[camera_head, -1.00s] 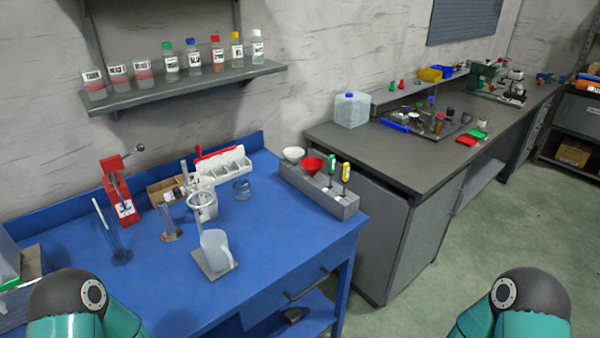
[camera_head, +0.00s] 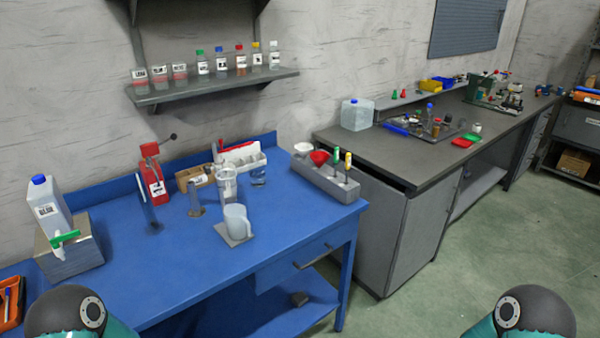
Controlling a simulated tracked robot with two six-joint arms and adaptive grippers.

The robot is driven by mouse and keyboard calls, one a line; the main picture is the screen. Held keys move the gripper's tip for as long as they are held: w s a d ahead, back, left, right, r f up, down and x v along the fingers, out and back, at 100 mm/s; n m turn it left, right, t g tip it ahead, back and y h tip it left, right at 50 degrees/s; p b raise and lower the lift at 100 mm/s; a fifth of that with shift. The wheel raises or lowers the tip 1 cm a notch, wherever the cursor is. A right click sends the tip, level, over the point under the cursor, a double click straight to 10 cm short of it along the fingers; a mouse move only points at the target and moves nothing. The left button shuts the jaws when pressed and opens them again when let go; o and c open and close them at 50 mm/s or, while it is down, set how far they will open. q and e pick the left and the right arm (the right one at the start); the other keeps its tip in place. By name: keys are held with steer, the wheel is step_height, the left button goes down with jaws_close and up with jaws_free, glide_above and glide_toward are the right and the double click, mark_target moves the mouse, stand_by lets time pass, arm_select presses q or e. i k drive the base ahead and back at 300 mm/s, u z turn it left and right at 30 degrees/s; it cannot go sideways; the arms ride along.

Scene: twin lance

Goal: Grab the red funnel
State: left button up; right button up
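The red funnel (camera_head: 319,157) sits in a grey holder block (camera_head: 327,184) at the right end of the blue table. A white funnel (camera_head: 303,148) sits to its left in the same block, and green-handled and yellow-handled tools stand to its right. The lower part of the red funnel is hidden in or behind the block. My grippers are not in view. Only rounded teal and dark arm parts of mine show at the bottom left and bottom right, well apart from the funnel.
On the blue table (camera_head: 190,258) stand a white pitcher (camera_head: 237,222), a clear beaker, a red press (camera_head: 153,175) and a jug on a metal stand (camera_head: 70,248). A bottle shelf (camera_head: 215,85) hangs above. A grey bench (camera_head: 400,160) stands right; green floor is clear in front.

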mark_target(320, 159)
steer(key=u, duration=0.1)
steer(key=k, duration=0.25)
steer(key=z, duration=0.4)
steer(key=i, duration=0.95)
steer(key=u, duration=1.9)
steer(key=i, duration=0.2)
steer(key=u, duration=1.55)
steer(key=k, duration=0.4)
steer(key=u, duration=0.1)
